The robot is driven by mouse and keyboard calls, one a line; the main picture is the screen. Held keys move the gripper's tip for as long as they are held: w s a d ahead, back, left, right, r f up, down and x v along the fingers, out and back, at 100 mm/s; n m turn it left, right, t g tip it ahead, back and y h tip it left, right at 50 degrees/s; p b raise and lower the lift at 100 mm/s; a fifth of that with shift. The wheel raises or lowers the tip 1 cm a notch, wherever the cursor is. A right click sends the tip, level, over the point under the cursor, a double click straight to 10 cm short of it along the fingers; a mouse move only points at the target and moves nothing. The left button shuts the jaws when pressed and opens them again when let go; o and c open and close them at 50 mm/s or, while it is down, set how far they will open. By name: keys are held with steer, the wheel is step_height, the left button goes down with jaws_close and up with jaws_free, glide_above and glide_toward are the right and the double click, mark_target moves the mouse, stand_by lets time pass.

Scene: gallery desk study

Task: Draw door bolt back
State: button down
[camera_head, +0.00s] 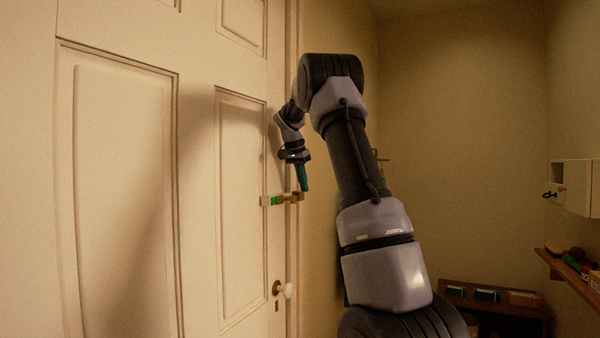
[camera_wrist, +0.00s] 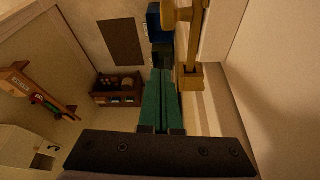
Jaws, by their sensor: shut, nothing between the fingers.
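The white panelled door (camera_head: 120,190) fills the left of the head view. A brass door bolt (camera_head: 287,199) is mounted at its right edge, with a green patch beside it on the left. In the wrist view the bolt's brass parts (camera_wrist: 188,79) show at the upper right of the fingers. My gripper (camera_head: 303,188) points down at the bolt, its green fingers together and empty. In the wrist view the gripper (camera_wrist: 162,75) is right beside the brass; I cannot tell whether they touch.
A white round door knob (camera_head: 288,290) sits below the bolt. A wall shelf (camera_head: 562,266) with small objects and a white cabinet (camera_head: 576,187) are at the right. A low dark shelf unit (camera_head: 500,305) stands at the back. The floor between is mostly hidden by my arm.

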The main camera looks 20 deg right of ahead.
mark_target(293, 198)
steer(key=a, duration=0.1)
steer(key=s+a+f, duration=0.1)
steer(key=a+f, duration=0.1)
steer(key=shift+s, duration=0.3)
steer(key=shift+a, duration=0.1)
steer(key=s+a, duration=0.2)
steer(key=a, duration=0.1)
steer(key=shift+s, duration=0.25)
